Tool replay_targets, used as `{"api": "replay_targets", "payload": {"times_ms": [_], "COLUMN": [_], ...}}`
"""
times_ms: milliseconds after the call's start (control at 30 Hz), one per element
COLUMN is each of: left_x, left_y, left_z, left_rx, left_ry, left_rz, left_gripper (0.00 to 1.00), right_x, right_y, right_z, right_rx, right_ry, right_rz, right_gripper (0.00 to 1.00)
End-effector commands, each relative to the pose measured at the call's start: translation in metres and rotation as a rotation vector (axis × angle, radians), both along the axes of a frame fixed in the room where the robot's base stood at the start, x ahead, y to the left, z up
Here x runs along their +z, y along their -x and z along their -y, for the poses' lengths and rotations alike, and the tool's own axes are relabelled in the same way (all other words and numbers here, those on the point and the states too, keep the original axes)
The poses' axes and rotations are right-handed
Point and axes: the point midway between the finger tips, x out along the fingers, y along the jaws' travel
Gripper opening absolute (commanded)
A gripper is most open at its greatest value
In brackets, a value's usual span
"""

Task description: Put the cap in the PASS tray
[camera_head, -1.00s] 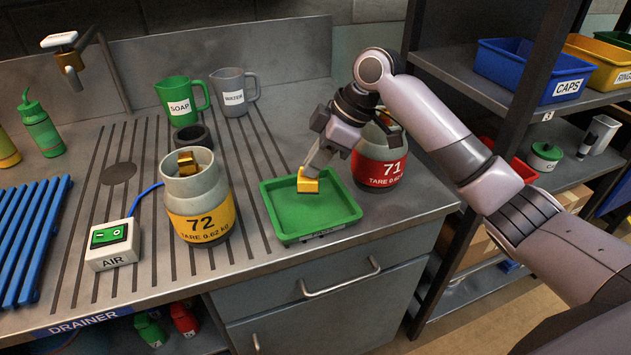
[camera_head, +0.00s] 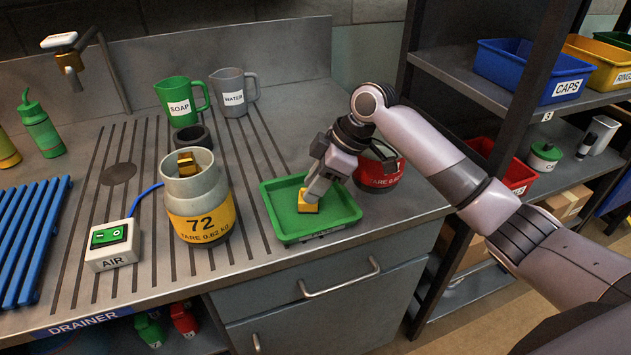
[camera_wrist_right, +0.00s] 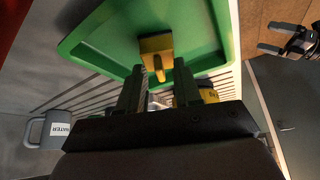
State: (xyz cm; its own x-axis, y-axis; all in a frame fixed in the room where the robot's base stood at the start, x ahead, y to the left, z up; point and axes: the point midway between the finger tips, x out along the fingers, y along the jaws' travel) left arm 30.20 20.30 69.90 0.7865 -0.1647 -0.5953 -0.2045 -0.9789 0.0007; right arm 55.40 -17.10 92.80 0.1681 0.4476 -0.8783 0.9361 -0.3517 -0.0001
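The yellow cap (camera_head: 308,207) is low in the green tray (camera_head: 347,215), at or very near its floor. It also shows in the right wrist view (camera_wrist_right: 155,44), with its stem towards the camera. No PASS lettering is readable on the tray. My right gripper (camera_head: 310,196) is just above the cap. In the right wrist view its two fingers (camera_wrist_right: 158,82) stand apart, with clear gaps either side of the cap's stem. My left gripper (camera_wrist_right: 270,36) appears at the upper right of the right wrist view, fingers apart and empty; it is outside the head view.
Gas cylinder 72 (camera_head: 202,205) stands left of the tray. A red-banded cylinder (camera_head: 380,174) stands close behind its right side, partly hidden by my arm. SOAP (camera_head: 180,104) and WATER (camera_head: 234,96) jugs stand behind. The blue CAPS bin (camera_head: 530,75) is on the right shelf.

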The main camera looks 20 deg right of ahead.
Motion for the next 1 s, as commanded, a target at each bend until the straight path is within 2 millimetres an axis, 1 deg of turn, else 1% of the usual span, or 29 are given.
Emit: {"api": "replay_targets", "payload": {"times_ms": [167, 267, 367, 600, 800, 1000], "left_x": [0.000, -0.001, 0.000, 0.000, 0.000, 0.000], "left_y": [0.000, 0.000, 0.000, 0.000, 0.000, 0.000], "left_z": [0.000, 0.000, 0.000, 0.000, 0.000, 0.000], "left_rx": [0.000, 0.000, 0.000, 0.000, 0.000, 0.000], "left_ry": [0.000, 0.000, 0.000, 0.000, 0.000, 0.000], "left_rz": [0.000, 0.000, 0.000, 0.000, 0.000, 0.000], "left_gripper": [1.00, 1.00, 1.00, 1.00, 1.00, 1.00], "right_x": [0.001, 0.005, 0.017, 0.062, 0.094, 0.107], "right_y": [0.000, 0.000, 0.002, 0.010, 0.016, 0.020], "right_z": [0.000, 0.001, 0.007, 0.030, 0.046, 0.053], "right_rx": [0.001, 0.000, -0.001, -0.002, -0.001, 0.001], "right_ry": [-0.001, 0.000, -0.001, 0.001, -0.001, -0.001], "right_rz": [0.001, 0.002, 0.004, 0.005, 0.004, 0.001], "right_gripper": [0.34, 0.34, 0.34, 0.34, 0.34, 0.34]}}
